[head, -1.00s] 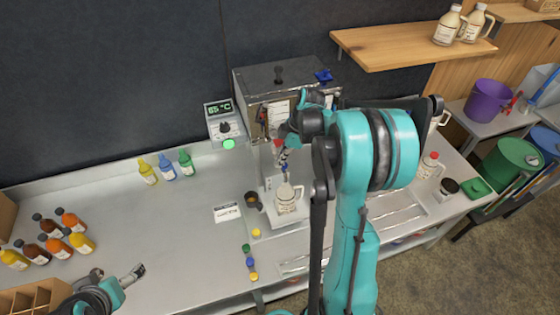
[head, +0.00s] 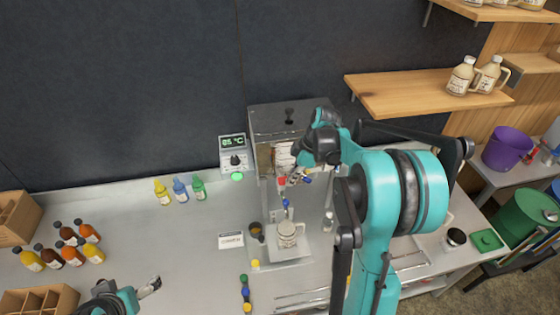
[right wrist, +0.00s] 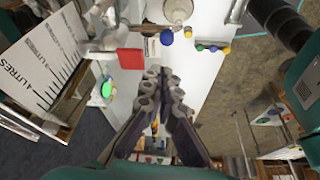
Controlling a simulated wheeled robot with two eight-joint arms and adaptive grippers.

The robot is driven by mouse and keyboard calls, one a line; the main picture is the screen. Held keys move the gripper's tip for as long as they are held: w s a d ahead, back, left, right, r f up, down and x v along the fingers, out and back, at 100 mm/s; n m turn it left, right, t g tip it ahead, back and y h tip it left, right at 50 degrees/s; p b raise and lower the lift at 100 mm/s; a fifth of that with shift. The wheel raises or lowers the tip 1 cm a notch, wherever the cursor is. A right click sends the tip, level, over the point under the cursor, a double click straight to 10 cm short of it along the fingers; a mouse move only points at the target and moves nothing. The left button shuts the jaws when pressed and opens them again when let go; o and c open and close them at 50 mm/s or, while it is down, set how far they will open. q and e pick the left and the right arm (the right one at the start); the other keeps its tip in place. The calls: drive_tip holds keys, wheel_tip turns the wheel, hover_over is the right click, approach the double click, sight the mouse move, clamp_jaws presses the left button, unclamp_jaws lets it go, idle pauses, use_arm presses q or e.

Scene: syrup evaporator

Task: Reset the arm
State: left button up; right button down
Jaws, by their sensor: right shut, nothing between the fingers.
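My right arm comes in from the lower right of the head view, bent over the counter. Its gripper (head: 290,181) points down in front of the steel evaporator (head: 262,125), close to the red and blue taps, and partly blends with them. In the right wrist view its two dark fingers (right wrist: 158,76) lie together, with nothing between them. A red part (right wrist: 130,58) and a blue knob (right wrist: 166,37) show beyond the tips. My left gripper (head: 149,287) is low at the left over the counter, too small to tell whether it is open.
A jug (head: 288,235) stands below the evaporator's taps. A temperature display (head: 233,142) stands left of it. Three small bottles (head: 180,189), several dark-capped bottles (head: 72,255) and a wooden crate (head: 40,300) are at the left. A shelf (head: 415,95) juts out upper right.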

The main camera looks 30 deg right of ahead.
drive_tip(key=s+a+f+m+t+h+b, duration=0.1)
drive_tip(key=s+a+f+m+b, duration=0.3)
drive_tip(key=s, duration=0.5)
drive_tip(key=s+a+f+m+t+h+b, duration=0.2)
drive_tip(key=s+a+f+m+t+b, duration=0.2)
drive_tip(key=s+a+m+b, duration=0.4)
drive_tip(key=shift+s+a+f+m+h+b, duration=0.35)
drive_tip(key=shift+s+a+b, duration=0.45)
drive_tip(key=shift+b, duration=0.35)
